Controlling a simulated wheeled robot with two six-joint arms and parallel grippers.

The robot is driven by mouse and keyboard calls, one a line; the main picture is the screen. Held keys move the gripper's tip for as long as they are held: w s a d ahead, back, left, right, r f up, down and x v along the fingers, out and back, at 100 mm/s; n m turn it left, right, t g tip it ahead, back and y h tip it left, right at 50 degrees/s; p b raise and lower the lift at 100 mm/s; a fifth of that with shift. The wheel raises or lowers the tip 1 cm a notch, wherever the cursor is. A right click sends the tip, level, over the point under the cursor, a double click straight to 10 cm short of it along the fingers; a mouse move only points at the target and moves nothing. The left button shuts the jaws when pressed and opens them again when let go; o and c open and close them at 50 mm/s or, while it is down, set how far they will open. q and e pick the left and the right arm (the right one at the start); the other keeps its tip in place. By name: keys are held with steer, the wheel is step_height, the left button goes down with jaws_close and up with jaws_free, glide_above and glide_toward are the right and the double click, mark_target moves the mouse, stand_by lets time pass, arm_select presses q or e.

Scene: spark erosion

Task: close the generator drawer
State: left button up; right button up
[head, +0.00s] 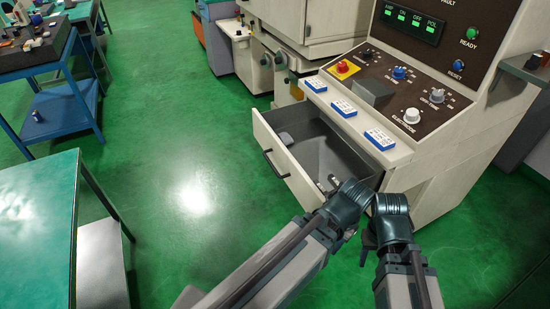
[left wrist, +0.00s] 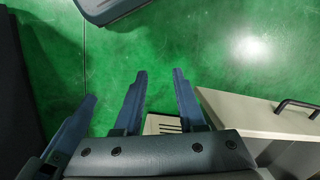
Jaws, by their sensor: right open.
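The generator drawer (head: 285,165) is pulled out of the cream generator cabinet (head: 440,170), with its front panel and dark bar handle (head: 275,164) facing left. The drawer front (left wrist: 262,122) and handle (left wrist: 296,104) also show at the right of the left wrist view. My left gripper (left wrist: 158,88) is open and empty, its fingers just left of the drawer front's end and apart from the handle.
The sloping control panel (head: 400,88) with knobs and a red stop button (head: 344,67) is above. A green-topped table (head: 40,215) stands at left, a blue cart (head: 60,110) behind. The green floor before the drawer is clear.

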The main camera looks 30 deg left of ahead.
arm_select(q)
steer(key=w+a+n, duration=0.1)
steer(key=w, duration=0.1)
steer(key=w+a+f+h+b, duration=0.1)
steer(key=w+a, duration=0.1)
steer(key=w+a+n+t, duration=0.1)
steer(key=w+a, duration=0.1)
steer(key=shift+w+f+n+b, duration=0.15)
steer(key=shift+f+n+b, duration=0.15)
steer(key=shift+f+b, duration=0.1)
jaws_close()
steer(key=w+a+n+t+b, duration=0.1)
steer(key=w+a+n+t, duration=0.2)
steer(key=a, duration=0.8)
steer(key=w+a+n+t+b, duration=0.2)
steer(key=w+a+n, duration=0.25)
steer(key=a, duration=0.65)
steer(key=w+a+n+t+b, duration=0.1)
steer(key=w+a+n+t, duration=0.2)
steer(key=a, duration=0.9)
steer(key=w+d+f+b, duration=0.3)
steer(key=w+f+b, duration=0.3)
steer(key=w, duration=0.4)
steer(key=shift+w+g+b, duration=0.2)
steer(key=shift+g+b, duration=0.2)
steer(key=shift+b, duration=0.15)
